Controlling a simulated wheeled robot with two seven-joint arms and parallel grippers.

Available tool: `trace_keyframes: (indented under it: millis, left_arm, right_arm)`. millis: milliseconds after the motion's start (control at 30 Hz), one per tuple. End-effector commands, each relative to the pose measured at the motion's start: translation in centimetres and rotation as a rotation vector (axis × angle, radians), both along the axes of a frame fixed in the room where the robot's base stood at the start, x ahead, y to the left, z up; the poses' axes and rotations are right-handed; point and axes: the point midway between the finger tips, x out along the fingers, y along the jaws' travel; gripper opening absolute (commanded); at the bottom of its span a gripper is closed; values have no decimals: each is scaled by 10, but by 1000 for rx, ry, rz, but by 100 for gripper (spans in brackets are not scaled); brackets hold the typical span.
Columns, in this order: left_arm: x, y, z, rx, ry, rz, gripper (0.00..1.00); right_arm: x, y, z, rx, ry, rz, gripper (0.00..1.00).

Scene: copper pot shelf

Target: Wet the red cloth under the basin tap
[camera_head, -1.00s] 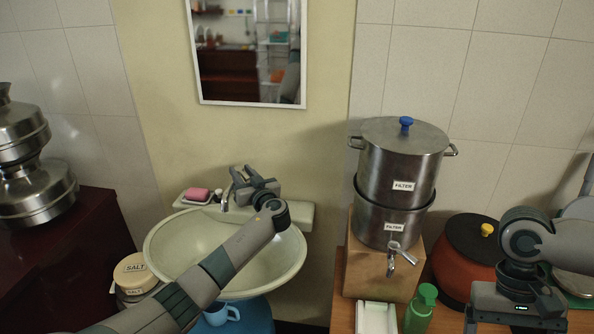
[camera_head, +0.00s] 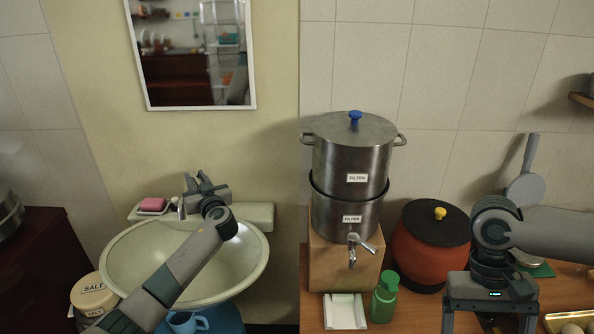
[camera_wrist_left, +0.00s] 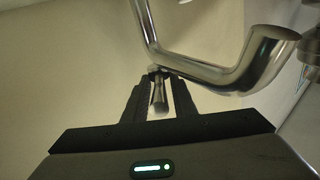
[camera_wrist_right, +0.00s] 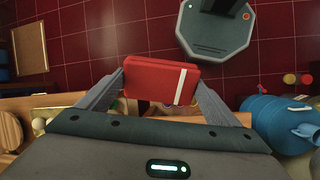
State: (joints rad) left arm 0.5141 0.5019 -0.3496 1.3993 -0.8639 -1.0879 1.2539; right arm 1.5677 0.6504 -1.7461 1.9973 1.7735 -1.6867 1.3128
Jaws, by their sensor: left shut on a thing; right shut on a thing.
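The red cloth (camera_wrist_right: 150,80) is a folded red block with a white stripe. My right gripper (camera_wrist_right: 158,84) is shut on it, with a finger at each side. In the head view the right gripper is at the lower right, in front of the counter, and the cloth is out of that frame. The basin (camera_head: 250,262) is at the left, with its tap (camera_head: 181,208) at the back rim. My left gripper (camera_head: 190,182) is at the tap. In the left wrist view its fingers are shut on a small metal tap handle (camera_wrist_left: 159,98), beside the bent spout (camera_wrist_left: 235,78).
A steel filter (camera_head: 350,165) stands on a wooden block between basin and right gripper. A red pot (camera_head: 425,262), green bottle (camera_head: 385,297) and white tray (camera_head: 343,312) are on the counter. Pink soap (camera_head: 152,204) lies left of the tap. A salt jar (camera_head: 92,295) is left of the basin.

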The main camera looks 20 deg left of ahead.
Motion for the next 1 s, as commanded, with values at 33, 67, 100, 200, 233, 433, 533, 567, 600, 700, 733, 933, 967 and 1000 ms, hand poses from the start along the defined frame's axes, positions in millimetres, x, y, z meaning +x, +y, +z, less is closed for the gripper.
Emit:
trace_keyframes:
  millis: [33,67,100,200,233,433,533,567,600,700,733,933,967,1000]
  left_arm:
    - [0,0,-1,2,4,1,0]
    - [0,0,-1,2,4,1,29]
    - [0,0,-1,2,4,1,33]
    - [0,0,-1,1,3,1,33]
    - [0,0,-1,1,3,1,33]
    - [0,-1,-1,1,1,0,33]
    - [-2,-4,-1,1,1,0,33]
    - [-3,-5,-2,0,0,0,33]
    - [-5,-7,-2,-1,1,0,33]
    - [-10,-14,-3,0,1,-2,33]
    - [-12,-17,-3,0,0,-2,33]
    - [-32,-39,-4,-2,-1,-2,33]
    - [-35,-43,-5,-2,0,-2,33]
    - [-40,-48,-5,-2,0,-2,33]
  right_arm:
    - [0,0,0,0,0,0,64]
    - [0,0,0,0,0,0,64]
    - [0,0,0,0,0,0,64]
    - [0,0,0,0,0,0,64]
    - [0,0,0,0,0,0,64]
    - [0,0,0,0,0,0,64]
    - [0,0,-2,0,0,0,64]
    - [0,0,-2,0,0,0,64]
    - [0,0,-3,0,0,0,64]
    - [0,0,-6,0,0,0,64]
    - [0,0,-7,0,0,0,64]
    - [0,0,-17,0,0,0,64]
    - [0,0,-19,0,0,0,64]
    - [0,0,-21,0,0,0,64]
